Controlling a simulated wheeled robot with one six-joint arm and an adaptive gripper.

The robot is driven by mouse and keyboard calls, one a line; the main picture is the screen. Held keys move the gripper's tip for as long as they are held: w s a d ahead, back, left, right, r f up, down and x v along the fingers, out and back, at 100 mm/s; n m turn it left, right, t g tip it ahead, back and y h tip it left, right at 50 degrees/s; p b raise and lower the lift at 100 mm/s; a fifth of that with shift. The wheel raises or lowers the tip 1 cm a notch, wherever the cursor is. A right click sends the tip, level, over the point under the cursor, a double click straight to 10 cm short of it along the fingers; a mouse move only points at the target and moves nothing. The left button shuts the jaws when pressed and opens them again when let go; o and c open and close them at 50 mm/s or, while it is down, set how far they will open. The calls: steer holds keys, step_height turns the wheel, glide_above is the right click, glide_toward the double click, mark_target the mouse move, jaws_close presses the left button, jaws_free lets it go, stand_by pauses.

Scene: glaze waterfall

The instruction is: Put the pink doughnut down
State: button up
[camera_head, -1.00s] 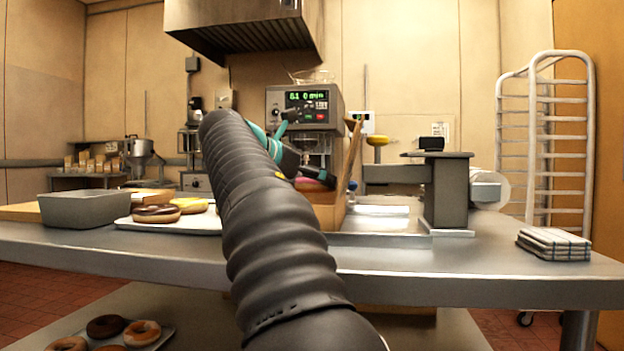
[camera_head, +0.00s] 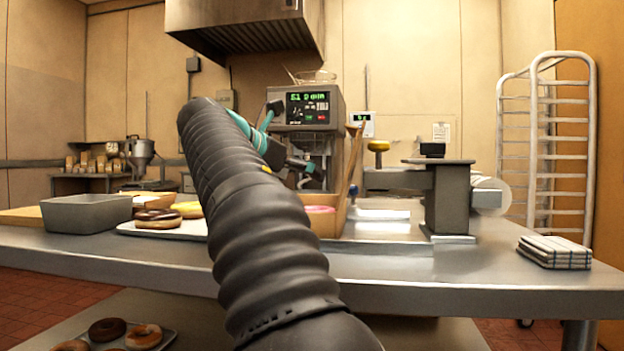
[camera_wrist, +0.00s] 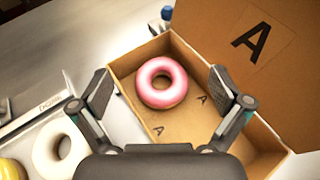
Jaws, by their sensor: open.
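The pink doughnut (camera_wrist: 161,99) lies flat on the floor of an open cardboard box (camera_wrist: 122,68) marked with the letter A. In the head view, the doughnut (camera_head: 320,209) shows just above the rim of the box (camera_head: 328,226). My gripper (camera_wrist: 163,90) is open and empty, with its fingers spread wide on either side of the doughnut in the picture and apart from it. In the head view, my gripper (camera_head: 300,168) is above the box, partly hidden behind my arm.
A white doughnut (camera_wrist: 47,150) and part of a yellow one (camera_wrist: 10,170) lie left of the box. In the head view, a tray (camera_head: 140,228) with doughnuts and a grey bin (camera_head: 86,213) stand left. A press-like machine (camera_head: 447,205) stands right of the box; a folded cloth (camera_head: 554,252) lies farther right.

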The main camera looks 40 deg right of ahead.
steer(key=w+p+v, duration=0.1)
steer(key=v, duration=0.7)
steer(key=shift+s+p, duration=0.4)
steer(key=shift+s, duration=0.1)
